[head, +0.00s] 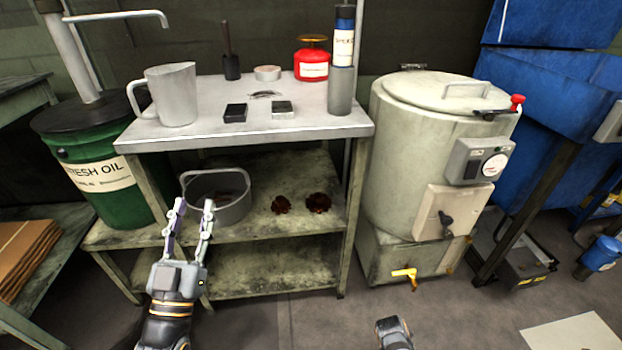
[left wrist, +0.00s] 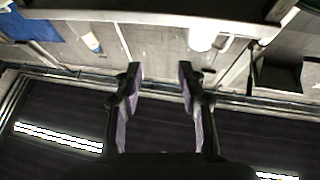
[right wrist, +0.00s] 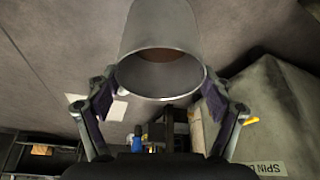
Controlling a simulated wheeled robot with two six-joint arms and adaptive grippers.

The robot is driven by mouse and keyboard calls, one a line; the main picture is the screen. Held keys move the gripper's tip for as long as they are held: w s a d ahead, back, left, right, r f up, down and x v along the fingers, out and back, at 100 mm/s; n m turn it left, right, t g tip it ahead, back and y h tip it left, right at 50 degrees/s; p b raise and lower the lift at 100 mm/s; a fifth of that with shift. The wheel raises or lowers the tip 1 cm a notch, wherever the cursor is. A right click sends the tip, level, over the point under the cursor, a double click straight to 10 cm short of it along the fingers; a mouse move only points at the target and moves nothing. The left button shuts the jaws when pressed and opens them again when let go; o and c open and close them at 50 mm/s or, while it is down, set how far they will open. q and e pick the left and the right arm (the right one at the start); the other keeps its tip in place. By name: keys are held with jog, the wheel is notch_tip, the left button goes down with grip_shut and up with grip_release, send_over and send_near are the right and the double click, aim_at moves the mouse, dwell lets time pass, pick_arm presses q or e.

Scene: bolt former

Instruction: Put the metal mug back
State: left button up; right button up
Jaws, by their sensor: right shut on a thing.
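The metal mug (right wrist: 162,35) is a plain grey cylinder in the right wrist view, its round open end facing the camera. No handle shows on it there. My right gripper (right wrist: 160,92) is shut on it, one finger at each side. In the head view only a piece of my right arm shows at the bottom edge, and the mug is out of that picture. My left gripper (head: 194,208) is open and empty in front of the shelf unit. Its spread fingers also show in the left wrist view (left wrist: 159,75), with nothing between them.
A metal bench (head: 300,128) holds a grey handled jug (head: 175,95), a red can (head: 311,66), a spray bottle (head: 342,60) and small blocks. A grey bucket (head: 232,208) and two rusty parts stand on its shelf. A green oil drum (head: 120,205) stands left, a pale tank (head: 415,150) right.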

pick_arm(q)
jog(key=w+a+f+g+y+p, duration=0.1)
jog(key=w+a+f+g+p, duration=0.15)
jog(key=f+g+p, duration=0.85)
jog(key=s+a+f+g+p, duration=0.1)
jog(key=s+f+p, duration=0.2)
jog(key=f+p, duration=0.35)
jog(key=s+f+g+p, duration=0.1)
jog(key=s+f+p, duration=0.25)
jog(key=f, duration=0.55)
jog(key=s+a+f+g+p, duration=0.1)
jog(key=s+p, duration=0.4)
jog(key=s, duration=0.5)
jog(key=s+a+f+g+y+p, duration=0.1)
jog(key=s+f+g+p, duration=0.2)
jog(key=s, duration=0.7)
jog(key=s+a+f+g+p, duration=0.1)
jog(key=s+f+g+p, duration=0.1)
jog(key=s+g+p, duration=0.3)
jog(key=s+p, duration=0.4)
jog(key=s, duration=0.1)
jog(key=shift+s+a+f+n+g, duration=0.2)
jog(key=shift+s+f+n+g, duration=0.1)
jog(key=shift+f, duration=0.1)
pick_arm(e)
notch_tip(320, 180, up, 39)
